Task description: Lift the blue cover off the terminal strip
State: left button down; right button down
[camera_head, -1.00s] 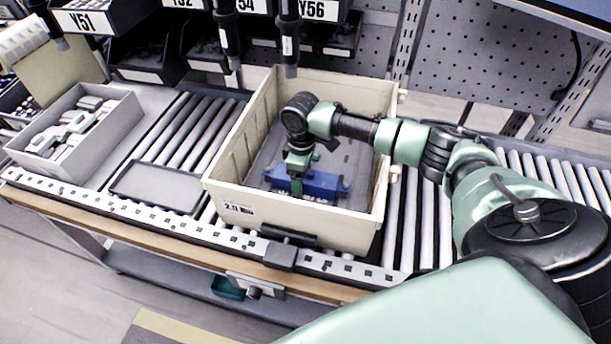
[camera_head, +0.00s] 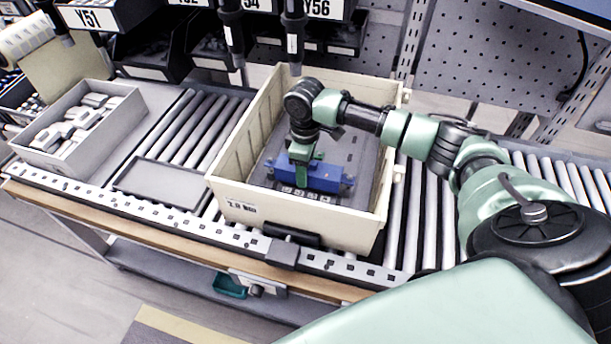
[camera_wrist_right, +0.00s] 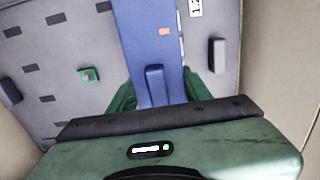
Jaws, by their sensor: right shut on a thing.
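The blue cover (camera_head: 326,178) is a long bar inside the cream bin, and it also shows in the wrist view (camera_wrist_right: 148,35). My right gripper (camera_head: 301,178) is shut on the cover, with green fingers on both sides of its raised tab in the wrist view (camera_wrist_right: 157,95). A row of pale squares, apparently on the terminal strip (camera_head: 308,195), shows below the cover's front edge. The cover appears raised above it; the exact gap is hard to tell. The rest of the strip is hidden under the cover. My left gripper is not in view.
The cream bin (camera_head: 228,187) has high walls around the gripper. It stands on a roller conveyor (camera_head: 186,128). A grey box of pale parts (camera_head: 125,120) and a flat dark tray (camera_head: 162,184) are at left. Dark tools (camera_head: 293,40) hang above the bin's back.

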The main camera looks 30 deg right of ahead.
notch_tip(320, 180, up, 17)
jog(key=b, duration=0.1)
